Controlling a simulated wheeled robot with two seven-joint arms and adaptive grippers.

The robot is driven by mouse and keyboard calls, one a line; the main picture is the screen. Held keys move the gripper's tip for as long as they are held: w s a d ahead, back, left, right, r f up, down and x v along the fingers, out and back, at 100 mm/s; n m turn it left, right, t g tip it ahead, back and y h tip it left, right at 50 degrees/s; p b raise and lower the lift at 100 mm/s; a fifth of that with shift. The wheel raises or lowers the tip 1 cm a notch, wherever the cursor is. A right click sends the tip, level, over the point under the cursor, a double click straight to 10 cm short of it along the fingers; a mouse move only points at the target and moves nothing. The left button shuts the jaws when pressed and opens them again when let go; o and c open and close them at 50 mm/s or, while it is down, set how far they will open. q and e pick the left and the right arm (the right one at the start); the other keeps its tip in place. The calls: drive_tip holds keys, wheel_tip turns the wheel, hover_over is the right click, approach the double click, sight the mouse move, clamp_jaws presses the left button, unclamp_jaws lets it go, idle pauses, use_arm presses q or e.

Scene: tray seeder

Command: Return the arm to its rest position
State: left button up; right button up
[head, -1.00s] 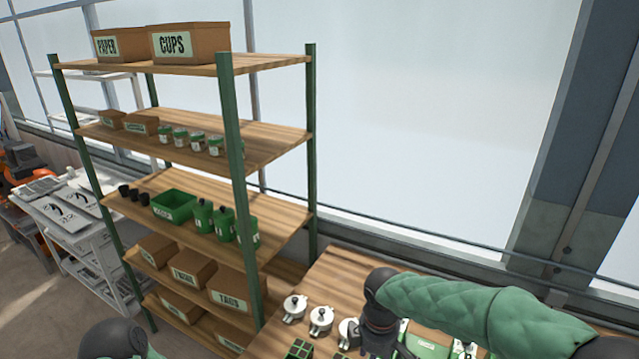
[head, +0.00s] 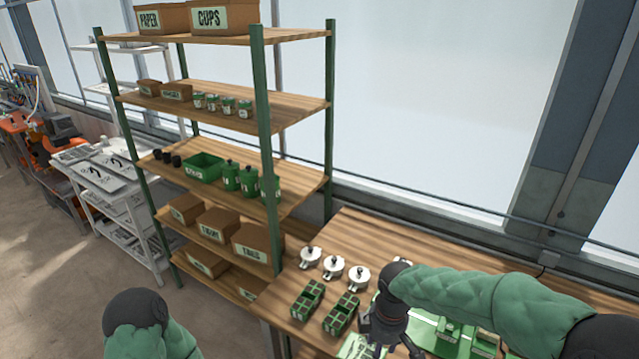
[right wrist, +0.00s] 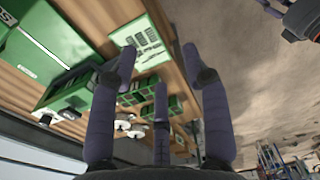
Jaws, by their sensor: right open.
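My right arm comes in from the right in the head view with a green padded sleeve. Its gripper (head: 385,347) hangs down over the wooden worktable (head: 375,235), and its fingertips are hard to make out there. In the right wrist view the dark fingers of my right gripper (right wrist: 158,62) stand well apart with nothing between them. A card with dark print (right wrist: 142,45) and green trays on the table show beyond them. My left arm (head: 140,325) shows only as a dark joint and green sleeve at the lower left. Its gripper is out of the picture.
Two green cell trays (head: 307,299) (head: 341,314) and several white lidded pots (head: 333,267) stand on the table near my right gripper. A green device (head: 450,335) lies partly behind my arm. A shelf rack (head: 265,130) stands left of the table. Open floor (head: 60,290) lies further left.

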drive_tip(key=s+a+f+m+y+b, duration=0.1)
drive_tip(key=s+a+f+m, duration=0.15)
drive_tip(key=f, duration=0.65)
drive_tip(key=s+a+f+m+y+b, duration=0.1)
drive_tip(key=s+f+m+y, duration=0.15)
drive_tip(key=f, duration=0.75)
drive_tip(key=s+f+m+b, duration=0.2)
drive_tip(key=s+f+m, duration=0.8)
drive_tip(key=f, duration=0.4)
drive_tip(key=shift+s+a+f, duration=0.2)
drive_tip(key=shift+s+a, duration=0.1)
drive_tip(key=shift+s, duration=0.5)
